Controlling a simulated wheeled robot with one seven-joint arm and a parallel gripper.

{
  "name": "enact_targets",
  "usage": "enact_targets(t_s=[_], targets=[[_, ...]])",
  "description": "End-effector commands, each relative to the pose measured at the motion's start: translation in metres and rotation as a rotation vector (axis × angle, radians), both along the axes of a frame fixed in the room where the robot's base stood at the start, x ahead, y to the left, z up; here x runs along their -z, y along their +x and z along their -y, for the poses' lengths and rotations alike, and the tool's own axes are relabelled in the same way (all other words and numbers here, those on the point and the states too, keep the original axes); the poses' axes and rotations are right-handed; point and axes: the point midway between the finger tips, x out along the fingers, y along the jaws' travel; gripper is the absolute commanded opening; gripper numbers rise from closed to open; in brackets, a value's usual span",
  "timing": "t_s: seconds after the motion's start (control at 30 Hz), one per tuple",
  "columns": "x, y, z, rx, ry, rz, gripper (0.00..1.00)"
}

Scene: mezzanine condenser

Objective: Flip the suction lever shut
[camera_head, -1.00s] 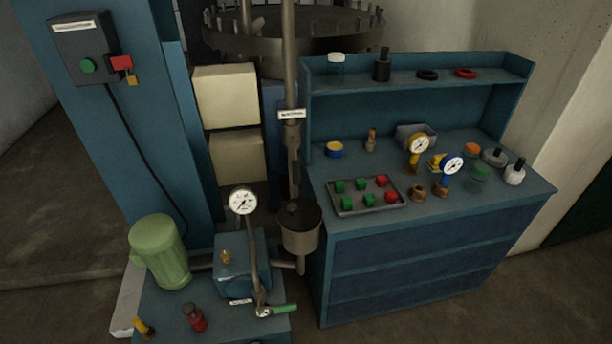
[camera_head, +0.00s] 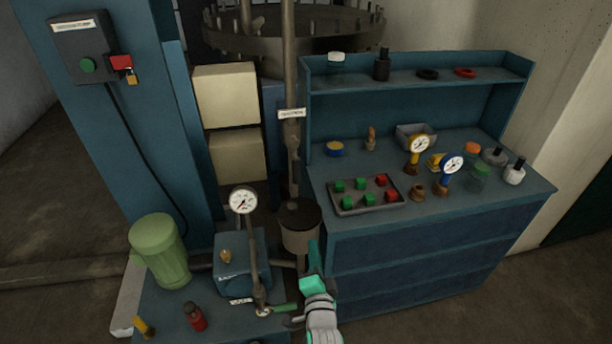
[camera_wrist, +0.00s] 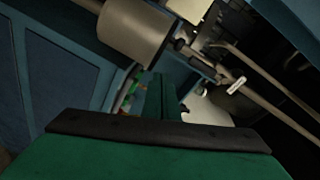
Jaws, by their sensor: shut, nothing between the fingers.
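A green-handled lever (camera_head: 284,307) sits low on the pump unit, pointing right and nearly level, beside a white tag (camera_head: 240,301) too small to read. A second valve with a grey lever (camera_head: 294,148) is on the vertical pipe, below a white label (camera_head: 291,113) that I cannot read for certain. I cannot tell which is the suction lever. My gripper (camera_head: 314,250) is shut and empty, just right of the green handle and in front of the grey canister. In the wrist view, my green fingers (camera_wrist: 160,98) are together; the lever is not clearly visible there.
The grey canister (camera_head: 300,235) and pressure gauge (camera_head: 243,200) stand close to my gripper. The green motor (camera_head: 157,250) and red bottle (camera_head: 195,318) are left. The blue cabinet (camera_head: 420,250) stands right, with a tray of coloured blocks (camera_head: 400,203) on top.

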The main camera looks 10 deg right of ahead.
Motion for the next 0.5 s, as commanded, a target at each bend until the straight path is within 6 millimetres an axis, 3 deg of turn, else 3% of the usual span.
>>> enact_targets(t_s=[0.2, 0.5], targets=[[-0.047, 0.047, 0.019, 0.009, 0.158, 0.056, 0.0], [-0.1, 0.088, 0.038, 0.008, 0.326, 0.106, 0.0]])
